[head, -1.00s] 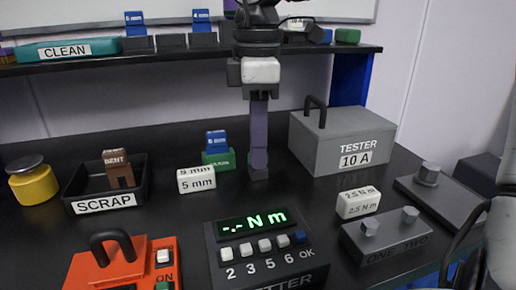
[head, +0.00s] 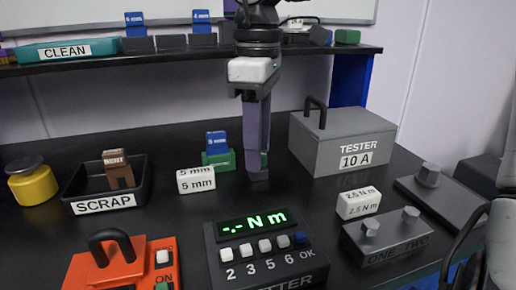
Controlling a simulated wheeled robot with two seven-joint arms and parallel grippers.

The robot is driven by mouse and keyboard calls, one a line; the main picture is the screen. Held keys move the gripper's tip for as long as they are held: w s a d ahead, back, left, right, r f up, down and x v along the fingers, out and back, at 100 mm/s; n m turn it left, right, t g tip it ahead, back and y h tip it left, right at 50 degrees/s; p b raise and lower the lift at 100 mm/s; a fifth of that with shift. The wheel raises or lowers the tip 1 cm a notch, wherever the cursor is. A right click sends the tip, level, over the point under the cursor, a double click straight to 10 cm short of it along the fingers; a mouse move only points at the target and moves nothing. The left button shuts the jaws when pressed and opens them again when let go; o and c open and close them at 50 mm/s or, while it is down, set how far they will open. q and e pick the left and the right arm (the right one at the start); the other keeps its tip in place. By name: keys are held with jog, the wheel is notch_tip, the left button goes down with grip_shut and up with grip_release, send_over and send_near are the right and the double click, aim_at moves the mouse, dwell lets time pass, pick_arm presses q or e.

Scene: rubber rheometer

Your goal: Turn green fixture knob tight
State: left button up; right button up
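The green fixture (head: 217,160) stands on the black bench near the middle, with a blue block (head: 216,142) on it. A bit of green also shows just right of my gripper's fingers, so part of the fixture is hidden behind them. I cannot make out the knob. My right gripper (head: 258,173) points down from above, its purple-grey fingers reaching low in front of the right end of the fixture. The fingers overlap in this view, so I cannot tell whether they are open or closed on the knob. My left gripper is not in view.
A white 5 mm block (head: 196,180) sits just left and in front. A grey tester box (head: 342,140) stands to the right. The torque display unit (head: 262,255) is in front. A shelf (head: 100,62) runs behind. A scrap tray (head: 75,207) is at left.

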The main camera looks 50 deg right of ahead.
jog(key=n+p, duration=0.1)
jog(key=n, duration=0.4)
jog(key=shift+n, duration=0.4)
jog(key=n, duration=0.3)
jog(key=shift+n+p, duration=0.3)
jog(key=n+p, duration=0.1)
jog(key=n, duration=0.4)
jog(key=shift+n, duration=0.4)
jog(key=n, duration=0.3)
jog(key=shift+p, duration=0.35)
jog(key=c, duration=0.9)
jog(key=shift+f+m+b, duration=0.2)
jog(key=shift+m+b, duration=0.25)
jog(key=shift+m, duration=0.05)
jog(key=m+b, duration=0.1)
jog(key=m, duration=0.1)
jog(key=shift+m, duration=0.4)
jog(key=shift+r+m, duration=0.2)
jog(key=shift+m, duration=0.2)
